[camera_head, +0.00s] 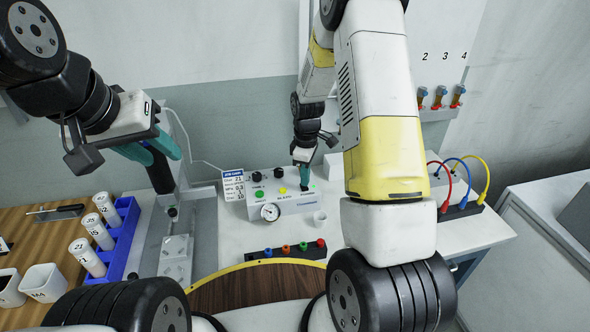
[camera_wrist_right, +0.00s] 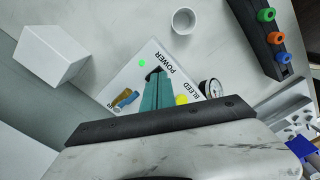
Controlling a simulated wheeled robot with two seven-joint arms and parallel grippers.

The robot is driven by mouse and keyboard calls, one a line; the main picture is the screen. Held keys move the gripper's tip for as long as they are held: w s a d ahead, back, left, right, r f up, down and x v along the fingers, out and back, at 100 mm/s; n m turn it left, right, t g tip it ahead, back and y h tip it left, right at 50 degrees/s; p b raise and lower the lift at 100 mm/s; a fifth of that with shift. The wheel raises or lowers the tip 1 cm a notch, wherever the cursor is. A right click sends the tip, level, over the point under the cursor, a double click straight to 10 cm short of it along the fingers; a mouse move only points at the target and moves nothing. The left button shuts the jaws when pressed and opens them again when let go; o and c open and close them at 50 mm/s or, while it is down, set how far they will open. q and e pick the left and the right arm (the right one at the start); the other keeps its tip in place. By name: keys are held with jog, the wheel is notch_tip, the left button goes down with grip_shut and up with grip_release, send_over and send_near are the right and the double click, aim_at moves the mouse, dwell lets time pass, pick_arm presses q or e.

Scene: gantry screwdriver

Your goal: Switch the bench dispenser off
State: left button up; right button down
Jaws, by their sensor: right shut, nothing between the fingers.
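The bench dispenser (camera_head: 285,213) is a white box with a round gauge (camera_head: 270,212), a green button (camera_head: 259,194) and a yellow button (camera_head: 282,190). My right gripper (camera_head: 304,187) points down onto the right part of its top panel. In the right wrist view, the shut teal fingers (camera_wrist_right: 158,90) are at the POWER label (camera_wrist_right: 168,62), empty, and hide the switch there. Whether they touch it I cannot tell. A bright green light (camera_wrist_right: 143,63) shows beside them.
A small white cup (camera_head: 319,217) stands right of the dispenser. A black strip with coloured knobs (camera_head: 286,250) lies in front. A blue rack (camera_head: 122,238) with white bottles is at the left. Coloured cables (camera_head: 464,172) are at the right.

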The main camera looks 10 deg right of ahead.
jog(key=shift+f, duration=0.75)
dwell(0.3)
jog(key=shift+r, duration=3.5)
jog(key=shift+r, duration=0.1)
jog(key=s+r+m+t, duration=0.2)
jog(key=s+r+m, duration=0.15)
jog(key=r, duration=0.65)
jog(key=s+a+r+m+t+y, duration=0.1)
jog(key=s+r+m+t, duration=0.1)
jog(key=s+r+m, duration=0.2)
jog(key=s+a+r+m+t+y, duration=0.1)
jog(key=s+r+m, duration=0.3)
jog(key=s+r, duration=0.6)
jog(key=s+t, duration=0.1)
jog(key=s, duration=0.5)
jog(key=shift+s+r, duration=0.15)
jog(key=shift+s, duration=0.25)
